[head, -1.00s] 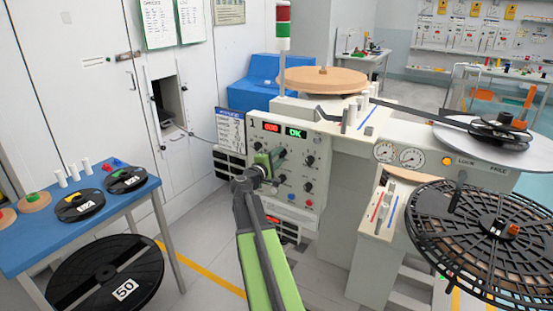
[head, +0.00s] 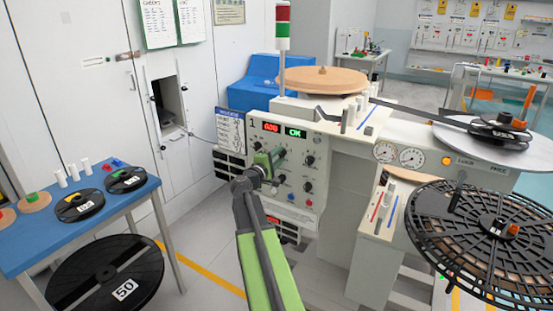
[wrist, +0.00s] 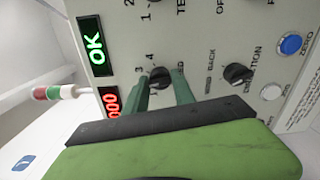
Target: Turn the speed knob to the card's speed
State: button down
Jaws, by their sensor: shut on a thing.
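The speed knob (wrist: 160,76) is a dark round knob on the light control panel (head: 318,190). In the wrist view it sits between the two green fingers of my gripper (wrist: 162,84), beside the numbers 3 and 4 and a partly covered label ending in "ED". My gripper (head: 277,155) is shut on it; in the head view the fingers and wrist hide the knob. Its pointer is too small to read. A blue-headed card (head: 230,130) hangs at the panel's left; its text is too small to read.
A red display (head: 271,127) and a green "OK" display (head: 296,132) sit above. A dark direction knob (wrist: 238,74) and a blue button (wrist: 291,44) are near my gripper. A blue table (head: 95,225) with reels stands left; a large black reel (head: 490,240) is right.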

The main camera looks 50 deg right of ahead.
jog(key=c, duration=1.1)
grip_release()
jog(key=shift+s+d, duration=0.1)
jog(key=shift+o, duration=0.2)
jog(key=v, duration=1.7)
jog(key=shift+a, duration=0.25)
jog(key=shift+f, duration=0.1)
